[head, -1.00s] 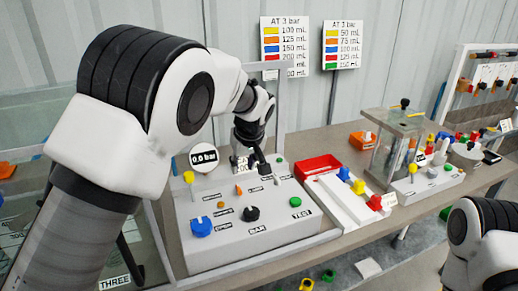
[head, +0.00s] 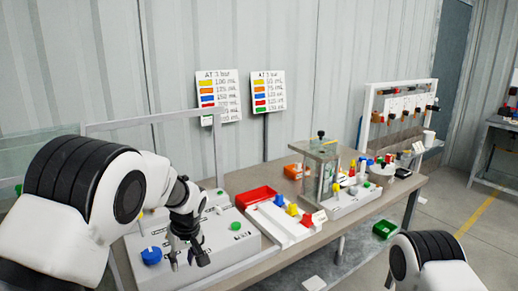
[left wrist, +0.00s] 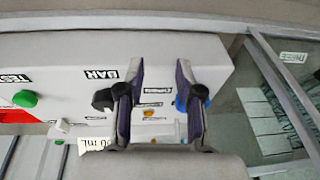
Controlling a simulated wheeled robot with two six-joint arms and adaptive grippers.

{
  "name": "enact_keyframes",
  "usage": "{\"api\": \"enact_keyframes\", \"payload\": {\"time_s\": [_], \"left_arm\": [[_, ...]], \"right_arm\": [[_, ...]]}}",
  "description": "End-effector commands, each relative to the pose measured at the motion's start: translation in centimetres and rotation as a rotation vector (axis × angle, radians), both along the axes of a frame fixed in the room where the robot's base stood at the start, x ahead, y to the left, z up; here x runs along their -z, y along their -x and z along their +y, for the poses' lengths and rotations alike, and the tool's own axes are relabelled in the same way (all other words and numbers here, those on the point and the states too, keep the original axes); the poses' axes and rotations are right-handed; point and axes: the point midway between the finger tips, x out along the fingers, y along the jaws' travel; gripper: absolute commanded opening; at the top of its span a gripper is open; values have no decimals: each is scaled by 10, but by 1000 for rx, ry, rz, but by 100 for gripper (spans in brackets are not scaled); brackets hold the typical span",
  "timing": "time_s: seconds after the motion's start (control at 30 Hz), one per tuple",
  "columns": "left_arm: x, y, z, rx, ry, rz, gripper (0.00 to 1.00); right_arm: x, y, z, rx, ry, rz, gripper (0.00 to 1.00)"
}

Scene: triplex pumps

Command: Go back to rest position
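My left gripper (head: 188,262) hangs over the grey control box (head: 238,252) in the head view. In the left wrist view its two fingers (left wrist: 160,70) are apart with nothing between them. The box has a blue knob (head: 151,256) and a green button (head: 236,226). The black BAR knob (left wrist: 102,99) and the blue knob (left wrist: 181,104) show partly behind the fingers in the wrist view. My right arm shows only at the lower right of the head view; its gripper is out of frame.
A frame (head: 221,150) rises behind the box. A green bin (head: 384,229) lies on the floor. Open floor lies to the right.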

Motion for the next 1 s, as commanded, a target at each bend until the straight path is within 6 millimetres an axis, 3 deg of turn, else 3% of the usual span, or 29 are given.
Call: {"api": "enact_keyframes", "payload": {"time_s": [0.27, 0.37, 0.5, 0.57, 0.6, 0.67, 0.7, 0.73, 0.83, 1.0], "left_arm": [[103, 70, 24, -50, 28, 221, 35], [155, 118, 34, -57, 53, 319, 35], [232, 217, 46, -25, 117, 457, 35], [257, 266, 50, 4, 152, 500, 35], [271, 301, 51, 29, 176, 523, 35], [284, 355, 53, 83, 214, 542, 35], [286, 392, 54, 133, 238, 539, 35], [285, 412, 54, 178, 249, 520, 35], [271, 428, 55, 346, 241, 394, 35], [269, 395, 57, 557, 171, 204, 35]], "right_arm": [[0, 0, 0, 0, 0, 1, 0], [0, 0, 0, 0, 0, 1, 0], [0, 0, 0, 0, 0, 1, 0], [0, 0, 0, 0, 0, 1, 0], [0, 0, 0, 0, 0, 1, 0], [0, 0, 0, 0, 0, 1, 0], [0, 0, 0, 0, 0, 1, 0], [-1, 0, 0, 0, 0, 1, 0], [-1, 0, 0, 0, 0, 1, 0], [0, 0, 0, 0, 0, 1, 0]]}}
